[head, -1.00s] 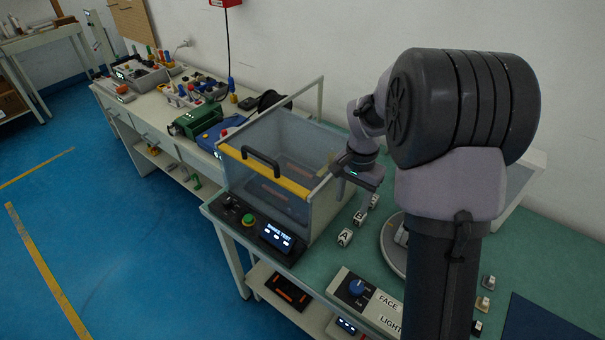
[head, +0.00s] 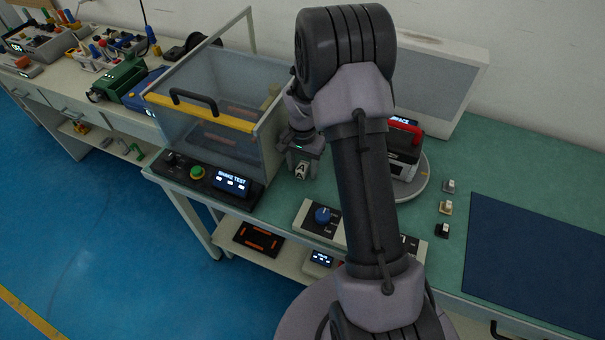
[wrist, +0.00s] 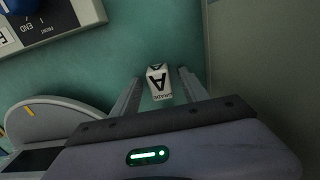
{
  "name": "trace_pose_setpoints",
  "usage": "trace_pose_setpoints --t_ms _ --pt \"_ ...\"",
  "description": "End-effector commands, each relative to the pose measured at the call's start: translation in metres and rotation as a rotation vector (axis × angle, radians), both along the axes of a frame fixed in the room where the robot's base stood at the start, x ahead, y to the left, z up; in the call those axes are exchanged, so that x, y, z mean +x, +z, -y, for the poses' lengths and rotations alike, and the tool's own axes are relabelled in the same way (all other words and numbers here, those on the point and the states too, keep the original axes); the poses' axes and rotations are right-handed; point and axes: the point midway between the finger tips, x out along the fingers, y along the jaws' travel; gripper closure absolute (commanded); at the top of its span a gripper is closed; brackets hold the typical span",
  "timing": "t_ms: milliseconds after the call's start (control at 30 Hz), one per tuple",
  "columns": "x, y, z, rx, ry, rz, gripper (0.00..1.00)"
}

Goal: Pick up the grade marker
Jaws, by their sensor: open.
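A white grade marker with a black "A" (wrist: 158,84) stands on the green bench top. In the wrist view it lies between the tips of my gripper's two open fingers (wrist: 159,78), with a gap visible at least on its right. In the head view the "A" marker (head: 301,171) shows just below my gripper (head: 304,157).
The shake test box (head: 215,125) stands close on the left. A round turntable (head: 420,185) carries a red-handled device (head: 404,155) on the right. A knob panel (head: 318,222) sits at the front edge. Small blocks (head: 445,208) and a dark blue mat (head: 535,260) lie farther right.

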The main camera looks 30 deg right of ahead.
Motion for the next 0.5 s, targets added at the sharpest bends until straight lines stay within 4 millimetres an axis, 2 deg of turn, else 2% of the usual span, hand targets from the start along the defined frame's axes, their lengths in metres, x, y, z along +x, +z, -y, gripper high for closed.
trace_pose_setpoints --t_ms 167,433,500 --pt "0.0004 0.0 0.0001 0.0 0.0 0.001 0.47" --pt "0.0004 0.0002 0.0 0.0 -0.001 0.001 0.98" --pt "0.0004 0.0002 0.0 0.0 -0.001 0.001 1.0"
